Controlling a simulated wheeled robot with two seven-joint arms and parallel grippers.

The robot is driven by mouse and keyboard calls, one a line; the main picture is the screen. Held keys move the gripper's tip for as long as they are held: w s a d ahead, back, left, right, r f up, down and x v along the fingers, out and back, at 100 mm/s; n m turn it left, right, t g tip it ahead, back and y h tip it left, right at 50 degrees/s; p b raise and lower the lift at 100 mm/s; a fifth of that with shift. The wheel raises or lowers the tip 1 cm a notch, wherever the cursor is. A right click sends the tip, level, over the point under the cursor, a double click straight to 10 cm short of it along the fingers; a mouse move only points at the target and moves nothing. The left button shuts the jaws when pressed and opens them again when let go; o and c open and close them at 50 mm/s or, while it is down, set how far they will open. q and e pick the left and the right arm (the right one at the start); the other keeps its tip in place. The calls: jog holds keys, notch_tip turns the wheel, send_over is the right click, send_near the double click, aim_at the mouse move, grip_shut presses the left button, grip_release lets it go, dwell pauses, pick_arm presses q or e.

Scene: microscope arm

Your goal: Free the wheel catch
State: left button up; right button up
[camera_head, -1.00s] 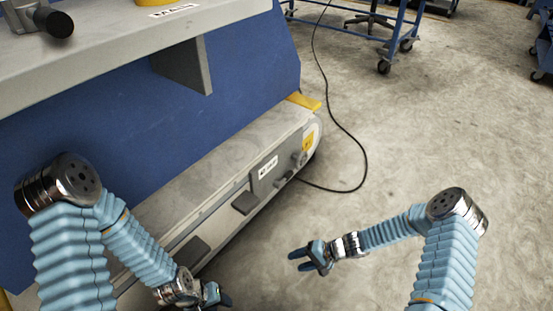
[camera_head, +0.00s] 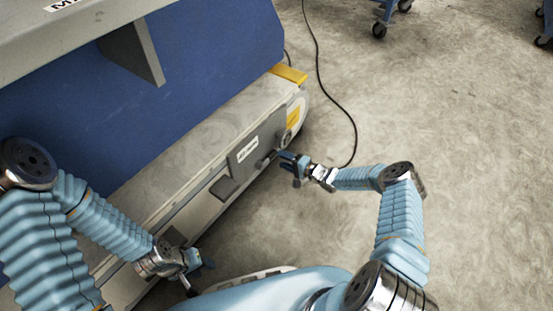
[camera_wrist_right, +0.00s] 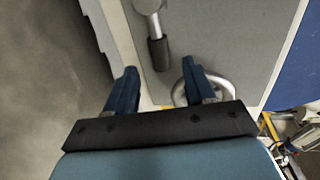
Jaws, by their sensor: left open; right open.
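A silver lever with a dark grip (camera_wrist_right: 158,52), probably the wheel catch, shows in the right wrist view on a grey panel. Its grip end lies just ahead of and between the fingers of my right gripper (camera_wrist_right: 161,72); I cannot tell whether they touch. A silver ring-shaped wheel (camera_wrist_right: 182,90) is partly hidden behind the right-hand finger. In the head view my right gripper (camera_head: 291,166) is open beside the end of the machine's base, at a dark lever (camera_head: 263,162). My left gripper (camera_head: 194,270) is open and empty, low beside the base.
The long grey base (camera_head: 190,160) runs below a blue panel (camera_head: 190,80). A labelled plate (camera_head: 247,151) and a dark pedal-like block (camera_head: 223,187) are on its side. A black cable (camera_head: 335,100) lies on the floor.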

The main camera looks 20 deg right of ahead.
aim_at(274, 156)
jog(key=b+x, duration=0.1)
jog(key=x, duration=0.3)
jog(key=shift+a, duration=0.1)
grip_shut()
